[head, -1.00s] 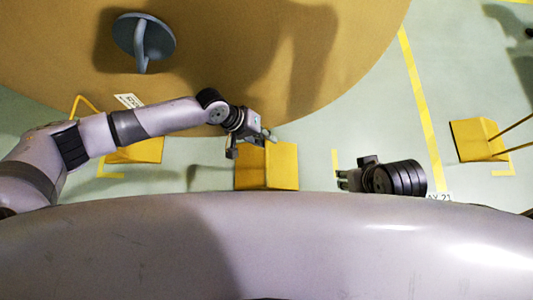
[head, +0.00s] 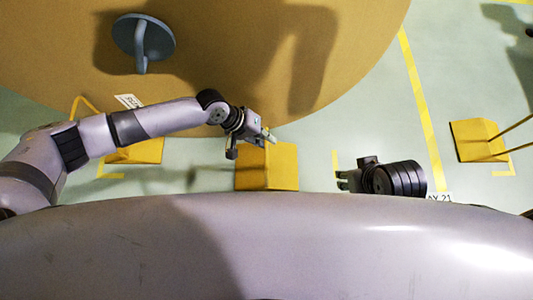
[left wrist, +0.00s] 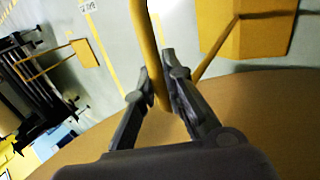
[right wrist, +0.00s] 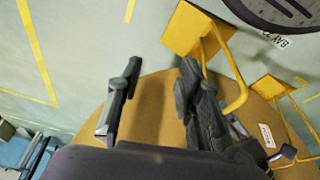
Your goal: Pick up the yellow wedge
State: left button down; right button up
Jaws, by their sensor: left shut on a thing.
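In the left wrist view my left gripper (left wrist: 160,82) is shut on the yellow bar handle (left wrist: 146,40) of the wedge, whose body (left wrist: 245,32) shows at the upper right. My right gripper (head: 343,181) is apart from the wedge, to its right. In the right wrist view its fingers (right wrist: 155,82) are spread and nothing is between them.
Other yellow wedges stand at the left (head: 135,152) and right (head: 473,140).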

pick_arm(q)
jog(key=shift+w+r, duration=0.1)
jog(key=shift+r, duration=0.15)
